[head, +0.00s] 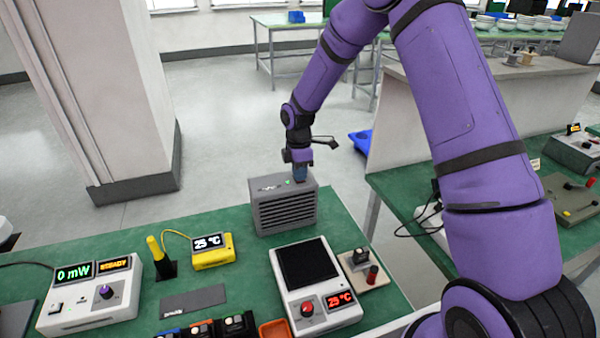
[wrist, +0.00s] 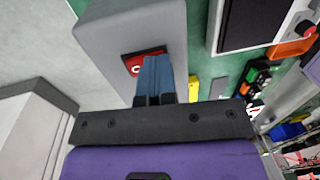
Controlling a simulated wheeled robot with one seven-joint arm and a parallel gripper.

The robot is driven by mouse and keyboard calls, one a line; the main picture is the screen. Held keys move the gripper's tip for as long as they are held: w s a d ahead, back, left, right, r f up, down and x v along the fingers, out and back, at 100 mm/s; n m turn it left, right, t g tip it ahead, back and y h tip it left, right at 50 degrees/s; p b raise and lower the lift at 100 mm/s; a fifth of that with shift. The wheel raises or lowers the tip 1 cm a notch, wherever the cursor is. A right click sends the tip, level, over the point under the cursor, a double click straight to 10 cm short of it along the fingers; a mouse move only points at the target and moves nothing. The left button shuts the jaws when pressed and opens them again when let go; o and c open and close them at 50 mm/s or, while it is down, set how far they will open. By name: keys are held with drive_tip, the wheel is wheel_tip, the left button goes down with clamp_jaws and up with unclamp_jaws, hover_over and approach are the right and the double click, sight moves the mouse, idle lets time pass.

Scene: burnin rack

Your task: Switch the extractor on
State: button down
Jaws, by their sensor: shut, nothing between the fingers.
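The extractor is a grey box (head: 283,212) with a slatted front, standing near the back edge of the green bench. A small green light (head: 288,182) shows on its top. In the wrist view, a red switch (wrist: 143,62) with a white mark is set in the grey top of the extractor (wrist: 100,35). My gripper (head: 301,178) is shut and empty, pointing down at the extractor's top. In the wrist view its blue fingertips (wrist: 154,62) are right at the switch and cover part of it. I cannot tell whether they press on it.
A white hotplate-like unit (head: 330,312) with a dark top and red display stands in front of the extractor. A yellow meter (head: 212,255) and a white power meter (head: 92,305) stand to the left. A pillar (head: 110,90) rises behind the bench.

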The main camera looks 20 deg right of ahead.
drive_tip(key=shift+w+r, duration=0.15)
drive_tip(key=shift+w, duration=0.6)
wheel_tip(320, 180, up, 11)
drive_tip(key=w, duration=0.1)
drive_tip(key=shift+w, duration=0.15)
idle(0.3)
drive_tip(key=r, duration=0.1)
drive_tip(key=s+r, duration=0.1)
drive_tip(key=r, duration=0.1)
drive_tip(key=shift+s, duration=0.1)
idle(0.3)
